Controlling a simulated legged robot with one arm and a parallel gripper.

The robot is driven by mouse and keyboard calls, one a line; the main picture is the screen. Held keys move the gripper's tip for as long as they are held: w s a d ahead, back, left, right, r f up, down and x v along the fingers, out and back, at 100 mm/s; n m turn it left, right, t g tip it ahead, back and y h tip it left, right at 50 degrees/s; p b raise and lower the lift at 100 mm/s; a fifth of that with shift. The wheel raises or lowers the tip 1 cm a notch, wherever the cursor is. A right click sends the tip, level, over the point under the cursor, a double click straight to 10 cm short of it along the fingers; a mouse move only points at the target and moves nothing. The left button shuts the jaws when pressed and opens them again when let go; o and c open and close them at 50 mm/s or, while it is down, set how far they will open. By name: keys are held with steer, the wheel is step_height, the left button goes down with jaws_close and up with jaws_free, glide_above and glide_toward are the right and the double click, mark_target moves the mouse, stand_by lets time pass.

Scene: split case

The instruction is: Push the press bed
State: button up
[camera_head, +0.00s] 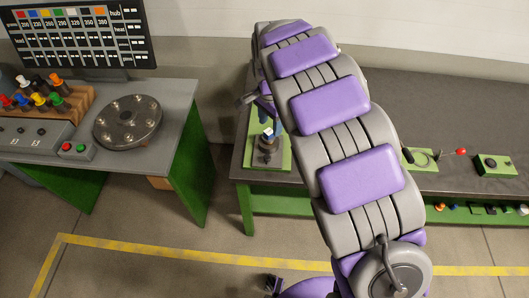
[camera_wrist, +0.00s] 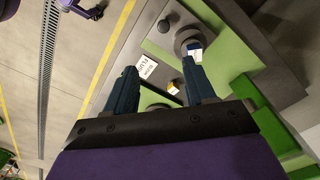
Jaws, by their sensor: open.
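A green-based fixture (camera_head: 259,157) stands at the left end of the dark bench. It carries a dark round post with a blue and white top (camera_head: 267,133). The press bed itself cannot be told apart with certainty. My gripper (camera_wrist: 158,67) is open, with two dark blue fingers apart and no object seen held between them. In the wrist view the fingers are over or close to the green fixture (camera_wrist: 160,42), where a white label (camera_wrist: 147,71) shows between them. A round grey part (camera_wrist: 187,38) lies just beyond the right finger. My arm hides part of the fixture in the head view.
The dark bench (camera_head: 420,95) runs right, with a red-knobbed lever (camera_head: 460,152) and a green button box (camera_head: 495,164). A separate left table (camera_head: 180,100) holds a round disc (camera_head: 128,122) and coloured plungers (camera_head: 40,94). Floor between the tables is clear.

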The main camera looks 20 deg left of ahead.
mark_target(267, 156)
steer(key=f, duration=0.5)
steer(key=f+b, duration=0.1)
steer(key=f, duration=0.5)
steer(key=f+b, duration=0.1)
steer(key=f, duration=0.4)
steer(key=shift+a+f, duration=0.2)
steer(key=shift+a, duration=0.2)
steer(key=shift+d+f, duration=0.15)
steer(key=shift+f, duration=0.5)
steer(key=shift+a, duration=0.2)
steer(key=shift+w, duration=0.1)
jaws_close()
